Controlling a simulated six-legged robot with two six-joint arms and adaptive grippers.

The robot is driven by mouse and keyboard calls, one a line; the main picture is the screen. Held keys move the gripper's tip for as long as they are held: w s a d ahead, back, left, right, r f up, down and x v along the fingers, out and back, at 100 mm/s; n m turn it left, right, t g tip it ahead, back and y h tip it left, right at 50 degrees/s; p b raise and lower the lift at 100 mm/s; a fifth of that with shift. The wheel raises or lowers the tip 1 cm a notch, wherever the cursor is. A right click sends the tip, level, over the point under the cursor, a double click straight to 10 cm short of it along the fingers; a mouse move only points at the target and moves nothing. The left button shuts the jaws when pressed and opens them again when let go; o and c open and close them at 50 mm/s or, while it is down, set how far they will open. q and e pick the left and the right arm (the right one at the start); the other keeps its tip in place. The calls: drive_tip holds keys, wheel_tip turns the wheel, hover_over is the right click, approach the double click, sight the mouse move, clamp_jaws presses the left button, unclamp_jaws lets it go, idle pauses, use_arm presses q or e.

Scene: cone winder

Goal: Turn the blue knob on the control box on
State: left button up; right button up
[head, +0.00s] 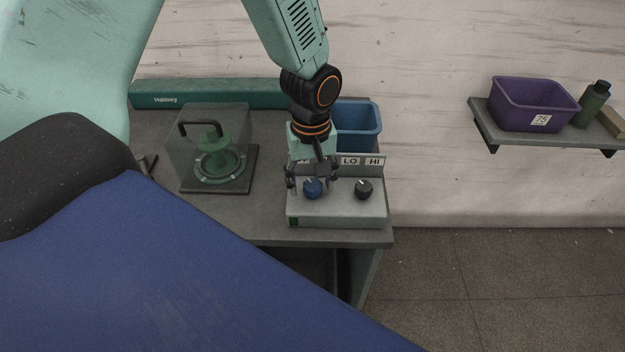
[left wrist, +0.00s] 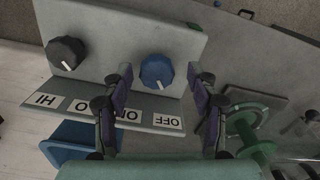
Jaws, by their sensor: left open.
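The grey control box (head: 337,212) sits at the front right of the bench. Its blue knob (head: 313,188) is on the left of its top and a black knob (head: 364,189) is on the right. My left gripper (head: 312,180) points down over the blue knob, open, with one finger on each side. In the left wrist view the blue knob (left wrist: 157,71) lies between the spread fingertips, with visible gaps. Its white pointer appears to face the OFF label (left wrist: 167,122). The ON label is partly hidden by a finger. My right gripper is not in view.
A clear cover (head: 180,160) over a green spool stands left of the box. A blue bin (head: 359,127) is behind the box. A long green case (head: 210,94) lies along the wall. A wall shelf (head: 550,136) at right holds a purple bin (head: 533,105) and a bottle.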

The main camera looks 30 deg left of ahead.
use_arm(q)
drive_tip(key=shift+w+d+f, duration=0.1)
drive_tip(key=shift+d+f, duration=0.05)
drive_tip(key=shift+f, duration=0.05)
drive_tip(key=shift+w+f, duration=0.15)
drive_tip(key=shift+w, duration=0.05)
drive_tip(key=shift+a, duration=0.2)
drive_tip(key=shift+s, duration=0.2)
drive_tip(key=c, duration=0.3)
drive_tip(key=shift+d, duration=0.15)
drive_tip(key=c, duration=0.3)
drive_tip(key=shift+w, duration=0.1)
drive_tip(key=c, duration=0.6)
drive_tip(key=shift+o, duration=0.2)
drive_tip(key=shift+r+m+p, duration=0.25)
drive_tip(key=shift+m+p, duration=1.25)
drive_tip(key=m+p, duration=0.2)
drive_tip(key=m, duration=0.1)
drive_tip(key=shift+w+m+p, duration=0.1)
drive_tip(key=shift+m+p, duration=0.2)
drive_tip(key=m+p, duration=0.1)
drive_tip(key=m, duration=0.2)
drive_tip(key=shift+m+p, duration=0.3)
drive_tip(key=shift+p, duration=0.05)
drive_tip(key=shift+w+f+m+p, duration=0.1)
drive_tip(key=shift+m+p, duration=0.4)
drive_tip(key=shift+m, duration=1.4)
